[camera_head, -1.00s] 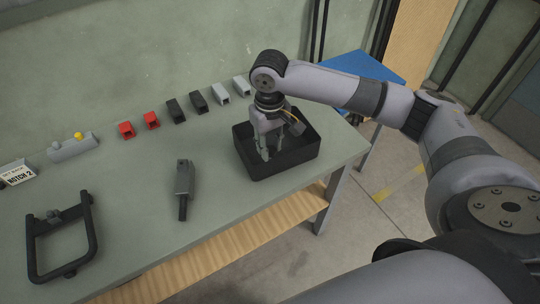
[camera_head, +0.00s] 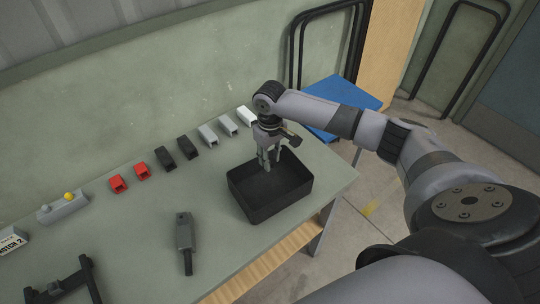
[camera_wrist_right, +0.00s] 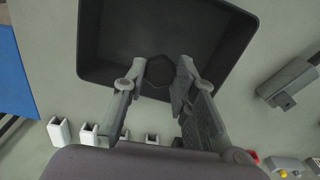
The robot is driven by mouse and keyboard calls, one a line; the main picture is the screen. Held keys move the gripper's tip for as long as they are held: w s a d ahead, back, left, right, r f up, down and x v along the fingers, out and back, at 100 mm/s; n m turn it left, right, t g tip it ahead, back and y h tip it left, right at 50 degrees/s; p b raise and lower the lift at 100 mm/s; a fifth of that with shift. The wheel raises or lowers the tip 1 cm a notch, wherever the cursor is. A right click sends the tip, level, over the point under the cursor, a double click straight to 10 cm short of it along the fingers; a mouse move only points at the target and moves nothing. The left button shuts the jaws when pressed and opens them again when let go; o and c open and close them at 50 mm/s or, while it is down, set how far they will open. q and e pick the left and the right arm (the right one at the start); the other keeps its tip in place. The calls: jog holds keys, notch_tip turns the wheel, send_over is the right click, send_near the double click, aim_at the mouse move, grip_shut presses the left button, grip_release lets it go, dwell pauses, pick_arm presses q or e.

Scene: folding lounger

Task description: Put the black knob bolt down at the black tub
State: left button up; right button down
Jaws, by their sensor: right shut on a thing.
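The black tub (camera_head: 260,208) stands open on the bench near its right end; it also shows in the wrist view (camera_wrist_right: 91,45). My right gripper (camera_head: 268,162) is over the back part of the tub, pointing down. In the wrist view its two fingers (camera_wrist_right: 158,82) are shut on the black knob bolt (camera_wrist_right: 159,71), seen as a dark, six-sided head against the tub's dark floor. The knob bolt can hardly be told apart in the head view. How high it is above the tub floor is unclear. My left gripper is out of view.
On the green bench (camera_head: 140,240), a dark grey tool-like part (camera_head: 184,241) lies left of the tub. A row of red (camera_head: 118,184), black (camera_head: 165,157) and grey blocks runs behind. A black frame (camera_head: 70,283) is at front left. Bench between is clear.

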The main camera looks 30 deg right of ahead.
notch_tip(320, 180, down, 8)
jog(key=b, duration=0.3)
jog(key=shift+f+b, duration=0.25)
jog(key=shift+b, duration=0.05)
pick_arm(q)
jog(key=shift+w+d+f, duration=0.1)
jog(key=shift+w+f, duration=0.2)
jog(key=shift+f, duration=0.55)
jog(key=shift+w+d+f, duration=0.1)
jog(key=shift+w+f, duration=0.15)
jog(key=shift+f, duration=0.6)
pick_arm(e)
jog(key=shift+f, duration=0.75)
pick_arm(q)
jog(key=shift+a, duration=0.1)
pick_arm(e)
jog(key=c, duration=1.2)
grip_release()
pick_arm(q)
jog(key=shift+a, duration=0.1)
pick_arm(e)
jog(key=shift+r, duration=0.2)
notch_tip(320, 180, up, 12)
jog(key=shift+f, duration=0.15)
